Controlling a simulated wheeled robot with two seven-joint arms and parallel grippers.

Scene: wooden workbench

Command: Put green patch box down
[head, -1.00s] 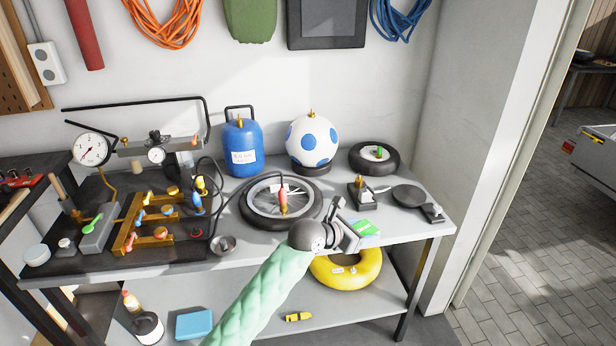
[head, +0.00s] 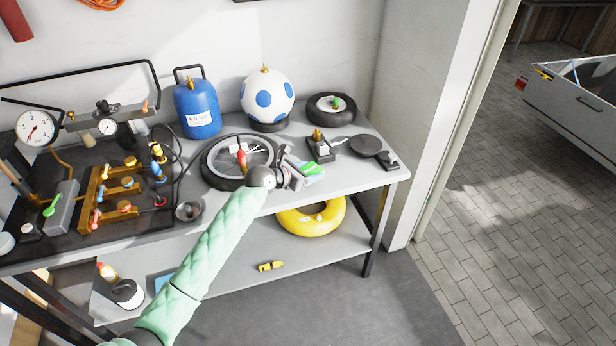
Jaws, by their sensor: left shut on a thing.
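The green patch box (head: 314,168) is at the front right part of the workbench top (head: 345,182), just beyond the jaws of my left gripper (head: 300,174). My left arm reaches in from the bottom left, and the gripper is shut on the box. The gripper hides part of the box. I cannot tell whether the box touches the bench top. My right gripper is not in view.
A spoked wheel (head: 213,176) lies left of the gripper. A small black stand with a brass fitting (head: 321,148) and a round black pan (head: 365,146) are behind and right. A yellow ring (head: 335,222) is on the lower shelf. The front right bench top is clear.

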